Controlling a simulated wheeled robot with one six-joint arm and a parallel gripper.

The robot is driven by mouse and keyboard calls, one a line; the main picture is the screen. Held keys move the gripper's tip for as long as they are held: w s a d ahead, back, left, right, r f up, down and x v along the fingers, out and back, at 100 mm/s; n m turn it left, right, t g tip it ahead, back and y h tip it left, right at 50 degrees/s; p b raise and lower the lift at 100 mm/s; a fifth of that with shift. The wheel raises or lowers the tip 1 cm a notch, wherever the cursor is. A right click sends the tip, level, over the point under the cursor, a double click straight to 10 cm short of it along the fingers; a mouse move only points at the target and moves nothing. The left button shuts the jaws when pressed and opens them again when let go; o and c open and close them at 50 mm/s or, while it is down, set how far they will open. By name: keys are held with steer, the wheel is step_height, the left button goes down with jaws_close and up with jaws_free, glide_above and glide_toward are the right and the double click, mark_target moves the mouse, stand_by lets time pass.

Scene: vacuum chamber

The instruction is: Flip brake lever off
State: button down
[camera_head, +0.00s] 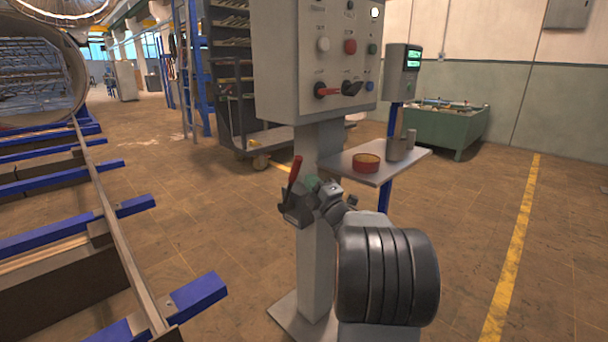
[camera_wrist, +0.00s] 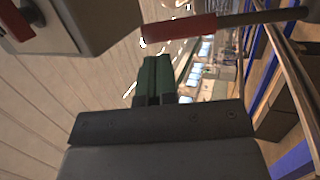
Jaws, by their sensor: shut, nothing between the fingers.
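The brake lever (camera_head: 295,170) has a red grip and stands up, leaning slightly right, beside the grey control post in the head view. In the wrist view its red grip (camera_wrist: 180,28) and metal shaft cross the top of the picture. My gripper (camera_head: 312,183) is just right of the lever's lower part in the head view. In the wrist view its green fingers (camera_wrist: 153,75) are together and empty, with their tips below the red grip. I see no clear contact with the lever. The lever's base is partly hidden by my gripper and wrist.
The grey control box (camera_head: 315,60) with buttons and a red rotary switch (camera_head: 328,91) stands above my gripper. A small shelf (camera_head: 400,166) holding a red round tin (camera_head: 366,162) is to the right. Blue-ended rails (camera_head: 195,298) lie left. Open floor lies between.

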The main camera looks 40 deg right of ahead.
mark_target(298, 165)
steer(key=shift+x, duration=2.25)
steer(key=shift+w+a+r+b, duration=0.15)
steer(key=shift+w+r+b, duration=0.2)
steer(key=shift+w, duration=0.3)
steer(key=shift+w+a+r+b, duration=0.2)
steer(key=shift+w+r, duration=0.15)
steer(key=shift+w, duration=0.25)
steer(key=shift+d, duration=0.1)
